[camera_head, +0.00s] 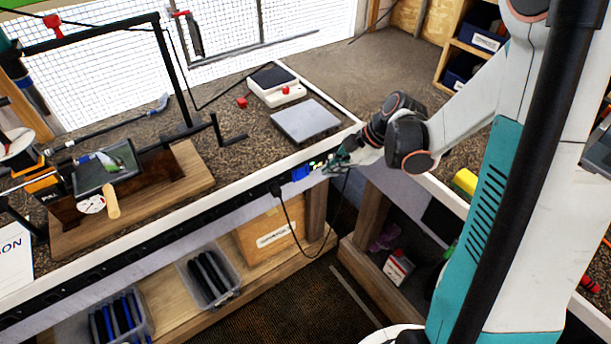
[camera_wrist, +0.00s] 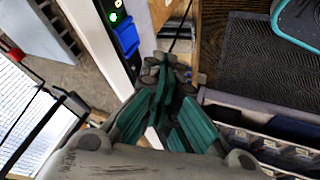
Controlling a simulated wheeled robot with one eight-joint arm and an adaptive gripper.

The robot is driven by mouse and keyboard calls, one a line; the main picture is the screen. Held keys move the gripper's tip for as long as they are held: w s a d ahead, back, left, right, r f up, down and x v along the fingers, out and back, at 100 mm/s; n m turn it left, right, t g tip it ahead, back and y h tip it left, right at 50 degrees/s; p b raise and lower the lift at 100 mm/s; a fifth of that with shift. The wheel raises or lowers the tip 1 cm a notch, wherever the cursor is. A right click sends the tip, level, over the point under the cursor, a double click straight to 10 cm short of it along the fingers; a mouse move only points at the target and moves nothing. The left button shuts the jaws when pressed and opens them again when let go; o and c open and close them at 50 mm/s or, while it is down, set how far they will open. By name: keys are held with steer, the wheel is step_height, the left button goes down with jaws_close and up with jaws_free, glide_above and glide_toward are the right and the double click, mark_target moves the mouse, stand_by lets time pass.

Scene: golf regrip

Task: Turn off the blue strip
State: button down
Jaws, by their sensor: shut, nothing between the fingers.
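The blue strip (camera_head: 301,173) is fixed on the front edge of the workbench, near its right corner. In the wrist view its blue body (camera_wrist: 126,36) shows beside lit green spots (camera_wrist: 115,11) at the top of the picture. My gripper (camera_head: 333,160) is at the bench edge, just right of the strip, with small bright spots between them. In the wrist view my gripper (camera_wrist: 166,66) is shut and empty, its tips just right of and below the blue body. I cannot tell whether the tips touch the strip. The gripper partly hides the strip's right end in the head view.
A black plug and cord (camera_head: 277,188) hang from the front edge left of the strip. A white device with a red button (camera_head: 278,86) and a grey plate (camera_head: 305,120) lie on the bench above. Bins (camera_head: 209,277) stand on the shelf below. The floor gap is open.

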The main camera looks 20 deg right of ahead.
mark_target(301, 173)
steer(key=shift+d+n, duration=0.1)
steer(key=shift+n, duration=1.2)
steer(key=w+a+f+b, duration=0.4)
steer(key=w+a+f, duration=0.2)
steer(key=f, duration=0.3)
steer(key=shift+w+b, duration=0.35)
